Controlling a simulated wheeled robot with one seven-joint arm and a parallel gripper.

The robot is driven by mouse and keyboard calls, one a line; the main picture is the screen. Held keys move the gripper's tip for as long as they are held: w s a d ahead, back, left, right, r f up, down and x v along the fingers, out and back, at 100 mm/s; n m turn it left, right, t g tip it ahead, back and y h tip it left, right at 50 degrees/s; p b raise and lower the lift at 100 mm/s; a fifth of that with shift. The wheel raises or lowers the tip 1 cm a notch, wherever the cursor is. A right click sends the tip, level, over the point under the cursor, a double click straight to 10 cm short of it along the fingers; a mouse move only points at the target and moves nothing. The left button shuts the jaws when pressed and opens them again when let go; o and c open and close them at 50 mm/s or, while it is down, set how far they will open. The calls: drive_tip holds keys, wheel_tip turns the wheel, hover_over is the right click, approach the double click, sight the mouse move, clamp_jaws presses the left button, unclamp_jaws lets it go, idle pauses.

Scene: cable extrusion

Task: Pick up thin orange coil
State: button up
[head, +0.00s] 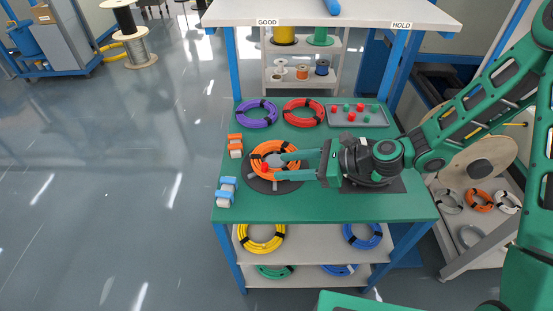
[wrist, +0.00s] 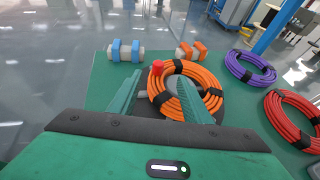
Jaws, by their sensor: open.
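The thin orange coil (head: 257,159), bound with black bands, lies on a dark round disc (head: 262,186) on the green table. It also shows in the wrist view (wrist: 203,76). My gripper (head: 281,166) reaches over the coil from the right, with its fingers apart and nothing between them clearly held. In the wrist view my gripper (wrist: 158,80) has its right finger overlapping the coil's ring and its left finger outside the coil's left edge. Contact cannot be told. A small red piece (wrist: 156,66) shows by the coil's edge. The fingers hide part of the coil.
A purple coil (head: 257,114) and a red coil (head: 303,112) lie behind, beside a grey tray (head: 375,117) of small red and green pieces. Orange clamps (head: 235,146) and blue clamps (head: 226,191) stand along the left edge.

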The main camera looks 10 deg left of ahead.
sight(271, 170)
drive_tip(key=shift+x, duration=2.65)
drive_tip(key=shift+r, duration=0.2)
clamp_jaws()
